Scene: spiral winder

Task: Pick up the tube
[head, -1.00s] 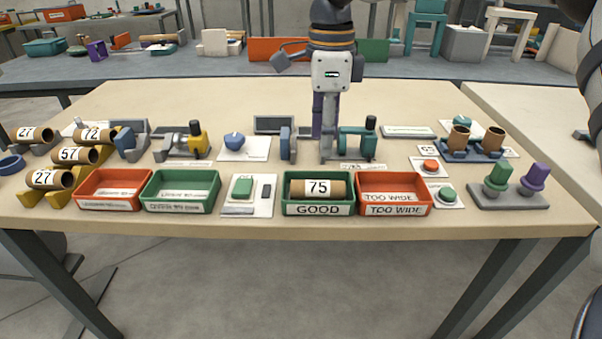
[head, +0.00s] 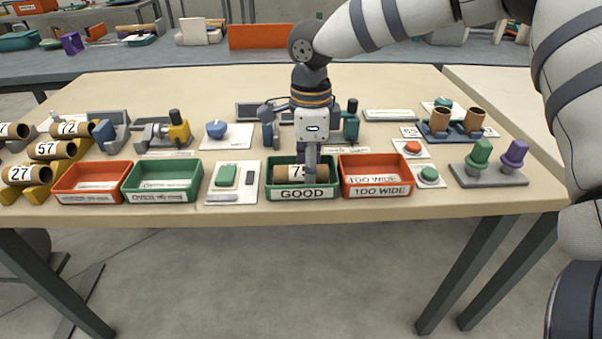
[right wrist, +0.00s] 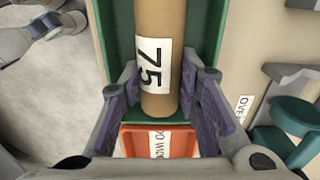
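The brown cardboard tube marked 75 (head: 288,173) lies in the green tray labelled GOOD (head: 270,187). In the head view my right gripper (head: 311,166) is over this tray and hides part of the tube and its label. In the right wrist view the tube (right wrist: 160,45) runs down between the two purple-padded fingers of my right gripper (right wrist: 163,108). My left gripper is not in view.
The red TOO WIDE tray (head: 376,188) adjoins the GOOD tray on the right. A button panel (head: 229,183) stands left of it. Behind it is a green and grey gauge (head: 351,125). Several numbered tubes lie on yellow stands (head: 38,192) at the left.

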